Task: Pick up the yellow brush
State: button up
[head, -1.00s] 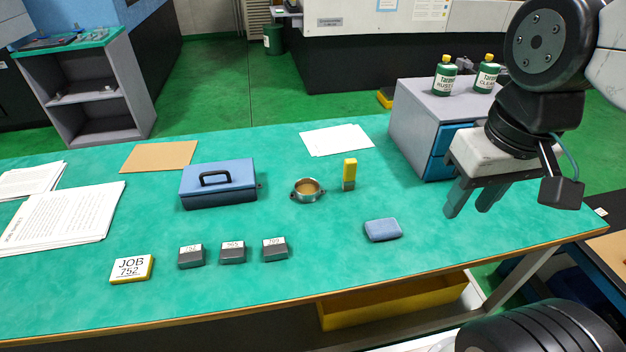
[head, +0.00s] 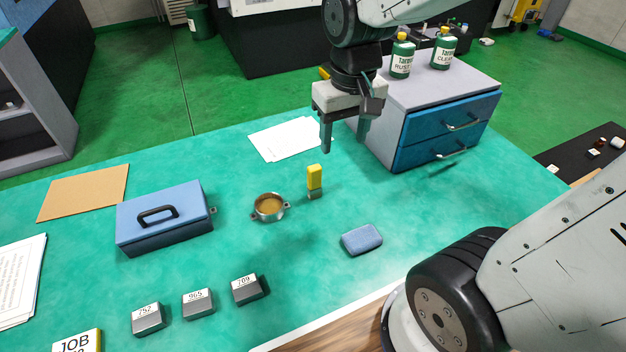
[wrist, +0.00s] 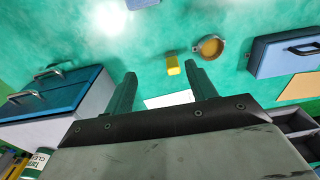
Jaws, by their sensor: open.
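The yellow brush (head: 315,180) stands upright on the green table, with a yellow upper part and a grey lower end. It also shows in the wrist view (wrist: 172,65), beyond the fingertips and between their lines. My gripper (head: 343,146) is open and empty. In the head view it hangs above the table, a little above and to the right of the brush, apart from it. Both fingers show in the wrist view (wrist: 160,72) with nothing between them.
A round metal dish (head: 269,207) stands just left of the brush. A blue box (head: 165,222) is farther left, a blue sponge (head: 361,240) nearer. A drawer cabinet (head: 440,85) with two bottles stands right of the gripper. White paper (head: 284,139) lies behind the brush.

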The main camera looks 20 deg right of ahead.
send_over(314, 176)
jog(key=shift+g, duration=0.3)
jog(key=f, duration=1)
jog(key=shift+w+d, duration=0.2)
jog(key=shift+d, duration=0.05)
jog(key=f, duration=0.8)
jog(key=shift+w+f, duration=0.25)
jog(key=shift+w, duration=0.15)
jog(key=c, duration=1.1)
